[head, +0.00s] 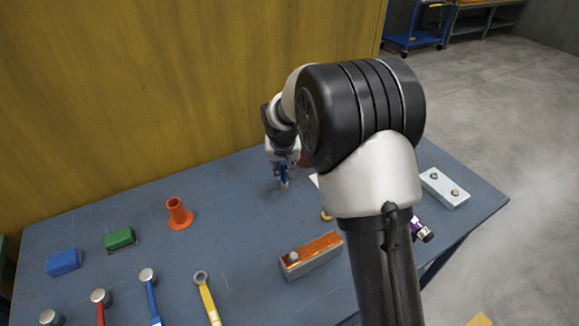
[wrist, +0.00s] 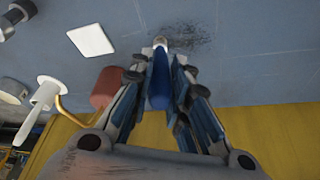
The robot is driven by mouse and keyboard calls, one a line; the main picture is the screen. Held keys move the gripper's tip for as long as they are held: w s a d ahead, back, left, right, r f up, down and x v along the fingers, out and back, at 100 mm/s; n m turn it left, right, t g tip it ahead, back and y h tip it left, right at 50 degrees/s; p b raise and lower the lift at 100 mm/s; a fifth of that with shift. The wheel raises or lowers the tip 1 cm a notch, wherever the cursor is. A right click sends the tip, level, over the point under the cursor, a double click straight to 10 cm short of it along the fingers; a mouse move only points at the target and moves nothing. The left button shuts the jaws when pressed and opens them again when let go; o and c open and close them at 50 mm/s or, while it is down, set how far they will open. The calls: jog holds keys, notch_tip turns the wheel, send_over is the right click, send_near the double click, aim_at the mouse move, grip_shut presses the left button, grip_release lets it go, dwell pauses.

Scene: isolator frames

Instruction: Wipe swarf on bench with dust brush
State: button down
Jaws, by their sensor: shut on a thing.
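My gripper (wrist: 161,62) is shut on the dust brush (wrist: 159,88), which has a blue handle and a pale tip. The tip points away from the fingers, toward the bench (wrist: 260,70). The swarf (wrist: 192,40) is a dark, speckled smear on the blue-grey bench, just right of the brush tip in the wrist view. Whether the tip touches the bench is hard to tell. In the head view my gripper (head: 283,170) is low over the back of the bench (head: 235,225), near the yellow wall. The swarf cannot be made out there.
A red cylinder (wrist: 106,86) and a white square (wrist: 91,40) lie left of the brush in the wrist view. The yellow wall (head: 150,90) closes the back.

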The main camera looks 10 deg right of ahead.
jog(key=s+a+b, duration=0.2)
jog(key=s+a, duration=0.1)
jog(key=a, duration=0.6)
dwell(0.8)
jog(key=shift+r, duration=0.1)
jog(key=shift+r+p, duration=1.95)
jog(key=shift+r, duration=1)
notch_tip(320, 180, up, 3)
jog(key=shift+p, duration=1.05)
jog(key=shift+f, duration=0.1)
